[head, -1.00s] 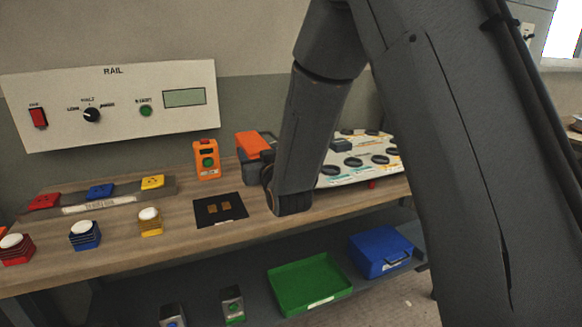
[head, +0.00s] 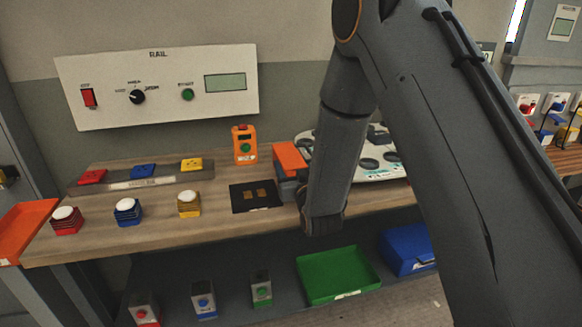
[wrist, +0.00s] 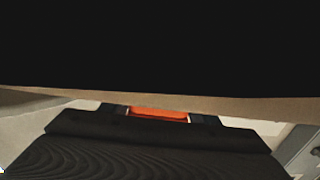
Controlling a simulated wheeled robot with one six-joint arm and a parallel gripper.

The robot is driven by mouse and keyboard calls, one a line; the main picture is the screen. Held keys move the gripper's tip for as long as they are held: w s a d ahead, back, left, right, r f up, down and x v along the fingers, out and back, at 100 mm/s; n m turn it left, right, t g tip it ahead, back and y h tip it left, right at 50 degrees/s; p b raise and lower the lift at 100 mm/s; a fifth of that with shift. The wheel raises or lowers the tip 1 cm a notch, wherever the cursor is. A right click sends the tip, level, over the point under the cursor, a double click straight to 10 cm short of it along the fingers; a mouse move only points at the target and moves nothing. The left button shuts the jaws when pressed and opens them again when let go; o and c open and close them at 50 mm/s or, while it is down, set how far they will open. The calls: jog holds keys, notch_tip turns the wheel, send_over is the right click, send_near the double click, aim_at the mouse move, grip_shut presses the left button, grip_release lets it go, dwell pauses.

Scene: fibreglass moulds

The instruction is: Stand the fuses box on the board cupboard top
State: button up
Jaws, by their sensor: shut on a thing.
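A box with an orange top and blue-grey sides (head: 290,160), which I take for the fuses box, shows just left of my forearm in the head view. My arm covers its right part, and no label is readable. My gripper (wrist: 158,115) is shut on it; in the wrist view a strip of its orange top (wrist: 158,112) shows between the dark fingers. In the head view my arm mostly hides the gripper. A large black surface fills the top of the wrist view. I cannot tell which thing is the board cupboard; a grey cabinet (head: 12,215) stands at the left edge.
The wooden bench (head: 225,222) carries an orange tester (head: 244,146), a black mat (head: 242,205), coloured blocks and a white board (head: 382,176). A green tray (head: 338,277) and a blue box (head: 402,247) sit on the shelf below. An orange tray (head: 25,228) is at left.

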jog(key=shift+f, duration=0.25)
jog(key=shift+f, duration=0.1)
jog(key=o, duration=1)
